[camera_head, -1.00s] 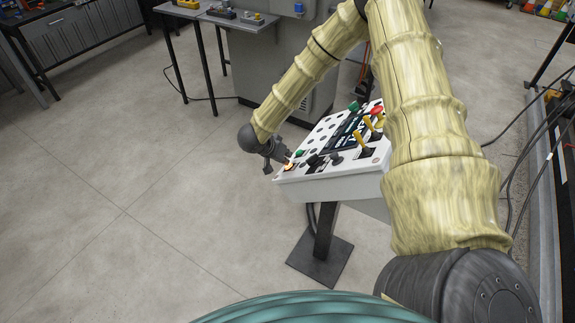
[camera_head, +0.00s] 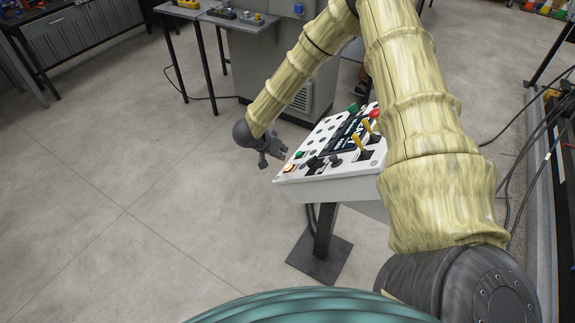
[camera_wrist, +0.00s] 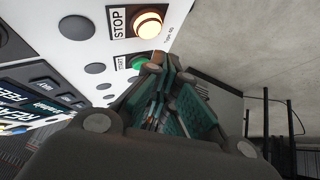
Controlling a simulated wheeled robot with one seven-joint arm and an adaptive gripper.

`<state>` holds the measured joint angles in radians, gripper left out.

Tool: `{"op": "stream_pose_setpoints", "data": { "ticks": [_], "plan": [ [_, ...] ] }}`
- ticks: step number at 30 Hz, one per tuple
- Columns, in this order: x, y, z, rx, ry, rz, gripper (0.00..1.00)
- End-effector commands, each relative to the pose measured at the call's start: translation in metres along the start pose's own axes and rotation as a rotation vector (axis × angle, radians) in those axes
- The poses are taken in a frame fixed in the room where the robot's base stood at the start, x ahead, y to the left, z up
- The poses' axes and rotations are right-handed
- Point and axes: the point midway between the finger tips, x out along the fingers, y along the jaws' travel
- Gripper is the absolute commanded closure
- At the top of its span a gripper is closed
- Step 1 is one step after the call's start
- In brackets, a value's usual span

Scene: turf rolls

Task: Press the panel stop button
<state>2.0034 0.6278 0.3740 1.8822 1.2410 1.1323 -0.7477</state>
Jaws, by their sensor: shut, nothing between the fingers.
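The control panel (camera_head: 340,182) is a white sloped box on a dark post. Its stop button (camera_wrist: 148,24) is lit pale orange beside a STOP label (camera_wrist: 118,21) in the wrist view. It also shows as a small orange spot at the panel's near left corner in the head view (camera_head: 290,168). My gripper (camera_head: 283,152) is shut and empty, just off the panel's left edge and apart from the stop button. In the wrist view its closed fingertips (camera_wrist: 157,60) are beside the green START button (camera_wrist: 138,62), partly covering it.
The panel also carries a red button (camera_head: 375,113), yellow-handled levers (camera_head: 361,144), dark knobs and a screen. A grey machine cabinet (camera_head: 270,65) stands behind, with a small side table (camera_head: 238,22) at its left. Open concrete floor lies to the left.

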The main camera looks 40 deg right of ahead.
Motion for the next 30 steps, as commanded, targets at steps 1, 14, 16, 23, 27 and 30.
{"op": "stream_pose_setpoints", "data": {
  "ticks": [1,14,16,23,27,30],
  "plan": [
    [-0.005,-0.002,-0.004,-0.001,0.001,-0.001,1.0],
    [-0.026,-0.018,-0.019,-0.001,0.001,-0.001,1.0],
    [-0.027,-0.019,-0.019,-0.001,0.001,0.0,1.0],
    [-0.026,-0.019,-0.019,-0.001,0.001,0.0,1.0],
    [-0.026,-0.019,-0.019,-0.001,0.001,-0.001,1.0],
    [-0.026,-0.019,-0.019,-0.001,0.001,-0.001,1.0]
  ]
}}
